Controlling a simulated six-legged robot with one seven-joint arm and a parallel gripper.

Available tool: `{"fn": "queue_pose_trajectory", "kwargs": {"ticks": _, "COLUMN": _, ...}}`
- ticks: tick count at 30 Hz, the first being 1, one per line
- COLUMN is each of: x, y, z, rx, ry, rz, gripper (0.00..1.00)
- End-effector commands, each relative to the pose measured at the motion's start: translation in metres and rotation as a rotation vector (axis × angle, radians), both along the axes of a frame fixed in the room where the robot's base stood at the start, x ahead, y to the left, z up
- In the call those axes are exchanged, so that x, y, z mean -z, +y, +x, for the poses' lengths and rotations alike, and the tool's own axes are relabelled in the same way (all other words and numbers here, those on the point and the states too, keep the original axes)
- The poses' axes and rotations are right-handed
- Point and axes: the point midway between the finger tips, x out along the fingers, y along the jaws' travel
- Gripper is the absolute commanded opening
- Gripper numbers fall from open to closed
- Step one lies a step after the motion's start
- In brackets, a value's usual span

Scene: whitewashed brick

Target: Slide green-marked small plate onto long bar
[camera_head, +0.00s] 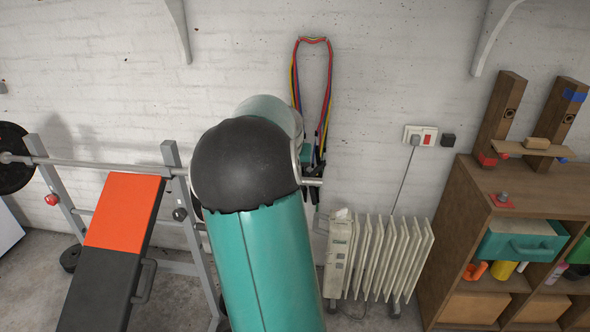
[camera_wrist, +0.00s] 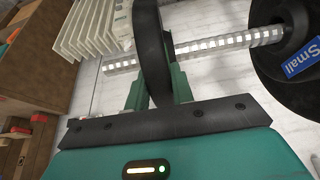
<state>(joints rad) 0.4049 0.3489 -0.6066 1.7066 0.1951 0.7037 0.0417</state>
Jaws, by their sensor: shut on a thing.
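In the wrist view my gripper (camera_wrist: 158,84) is shut on a dark plate (camera_wrist: 152,45), seen nearly edge-on between the two teal fingers. No green mark shows on it from here. The long bar's ridged silver end (camera_wrist: 230,42) shows on both sides of the held plate, with a short tip to its left. I cannot tell whether the plate is around the bar or in front of it. A black plate with a blue "Small" label (camera_wrist: 290,50) is on the bar further right, apart from the held plate. In the head view the bar (camera_head: 100,163) runs across the rack; my arm hides the gripper.
A bench with an orange pad (camera_head: 124,212) stands before the rack, and a black plate (camera_head: 14,158) is on the bar's left end. A white radiator (camera_head: 390,255) stands below and right of the bar end. Colored bands (camera_head: 312,42) hang behind; a wooden shelf (camera_head: 450,240) is right.

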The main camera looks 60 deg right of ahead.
Motion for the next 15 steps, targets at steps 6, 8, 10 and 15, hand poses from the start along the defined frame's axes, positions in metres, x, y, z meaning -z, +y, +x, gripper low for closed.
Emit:
{"fn": "queue_pose_trajectory", "kwargs": {"ticks": 6, "x": -0.003, "y": 0.002, "z": 0.007, "rx": -0.002, "ry": -0.004, "rz": -0.006, "gripper": 0.0}}
{"fn": "queue_pose_trajectory", "kwargs": {"ticks": 8, "x": -0.003, "y": 0.003, "z": 0.008, "rx": -0.002, "ry": -0.004, "rz": -0.006, "gripper": 0.0}}
{"fn": "queue_pose_trajectory", "kwargs": {"ticks": 10, "x": -0.003, "y": 0.004, "z": 0.01, "rx": -0.001, "ry": -0.005, "rz": -0.005, "gripper": 0.0}}
{"fn": "queue_pose_trajectory", "kwargs": {"ticks": 15, "x": -0.003, "y": 0.006, "z": 0.014, "rx": -0.001, "ry": -0.005, "rz": -0.005, "gripper": 0.0}}
